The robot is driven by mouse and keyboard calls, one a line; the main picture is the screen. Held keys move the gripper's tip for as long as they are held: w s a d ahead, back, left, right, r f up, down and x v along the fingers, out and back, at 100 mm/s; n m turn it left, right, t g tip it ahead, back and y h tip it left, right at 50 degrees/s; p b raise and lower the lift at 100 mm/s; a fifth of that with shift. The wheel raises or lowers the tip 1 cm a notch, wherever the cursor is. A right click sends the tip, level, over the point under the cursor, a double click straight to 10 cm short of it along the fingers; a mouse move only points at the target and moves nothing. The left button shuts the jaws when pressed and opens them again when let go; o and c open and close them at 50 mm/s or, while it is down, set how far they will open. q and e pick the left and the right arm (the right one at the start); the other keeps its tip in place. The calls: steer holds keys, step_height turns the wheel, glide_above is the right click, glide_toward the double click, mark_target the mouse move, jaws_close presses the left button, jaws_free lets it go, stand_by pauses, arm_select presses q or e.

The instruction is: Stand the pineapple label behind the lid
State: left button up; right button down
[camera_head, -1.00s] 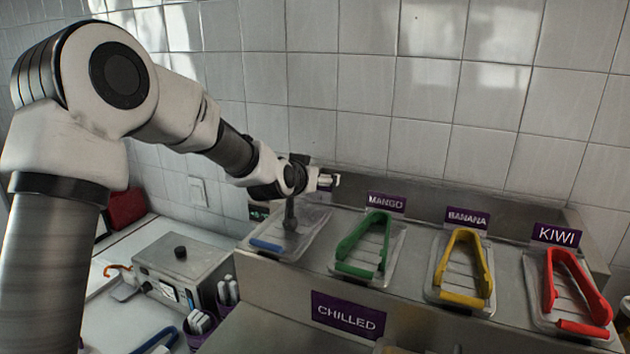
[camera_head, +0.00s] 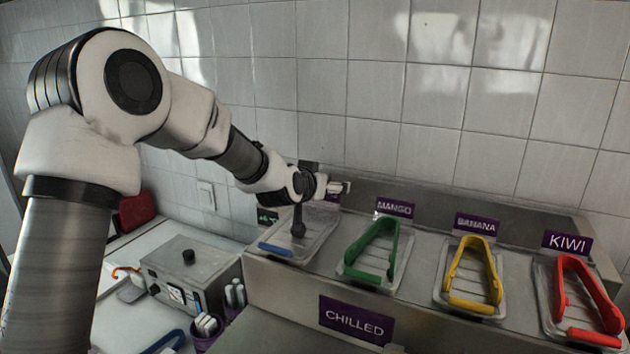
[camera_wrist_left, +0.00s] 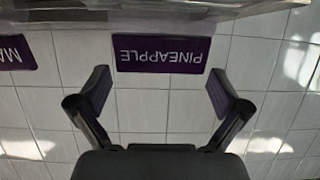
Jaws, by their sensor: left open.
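The purple PINEAPPLE label (camera_wrist_left: 163,54) shows upside down in the left wrist view, near the top edge of the steel counter. My left gripper (camera_wrist_left: 160,93) is open, with one finger to each side of the label and neither visibly touching it. There the label is mostly hidden by my gripper. My right gripper is not in view.
The MANGO (camera_head: 395,207), BANANA (camera_head: 477,224) and KIWI (camera_head: 567,242) labels stand in a row to the right, each behind a lid with coloured tongs. A tiled wall (camera_head: 420,110) rises behind. A steel box (camera_head: 188,275) stands lower left.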

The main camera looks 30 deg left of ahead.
arm_select(q)
steer(key=a+p+v, duration=0.1)
steer(key=p+v, duration=0.2)
steer(key=v, duration=0.8)
steer(key=shift+s+d+r, duration=0.3)
steer(key=shift+d, duration=0.2)
steer(key=shift+s, duration=0.15)
